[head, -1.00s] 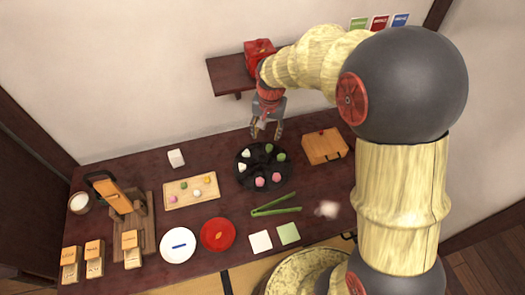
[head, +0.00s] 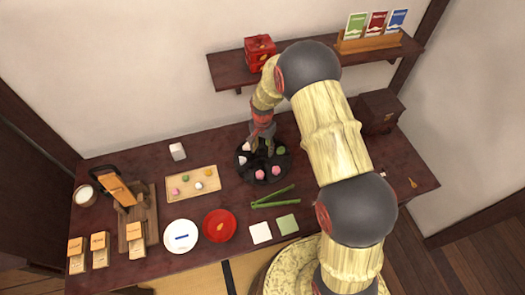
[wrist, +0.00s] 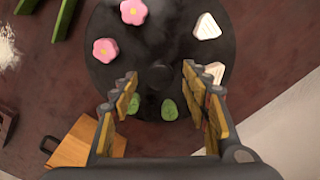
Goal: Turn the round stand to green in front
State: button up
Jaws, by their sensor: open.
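The round stand (head: 240,172) is a black disc on the dark table. It carries pink flower sweets (head: 260,174) at its front, white sweets (head: 243,160) at the left and green sweets (head: 281,150) at the back right. The stand (wrist: 110,72) fills the middle of the wrist view, with its central knob (wrist: 157,75) showing. My gripper (wrist: 160,85) is open over the back of the stand. In the wrist view two green leaf sweets (wrist: 169,109) show between its fingers. In the head view my gripper (head: 262,148) is partly hidden by my arm.
Green tongs (head: 272,198) lie in front of the stand. A tray of sweets (head: 192,182) is at its left. A wooden box (wrist: 75,150) is close by in the wrist view. A red box (head: 259,50) stands on the wall shelf (head: 228,70) behind.

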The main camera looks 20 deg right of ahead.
jog(key=shift+f, duration=0.7)
jog(key=c, duration=0.3)
grip_shut()
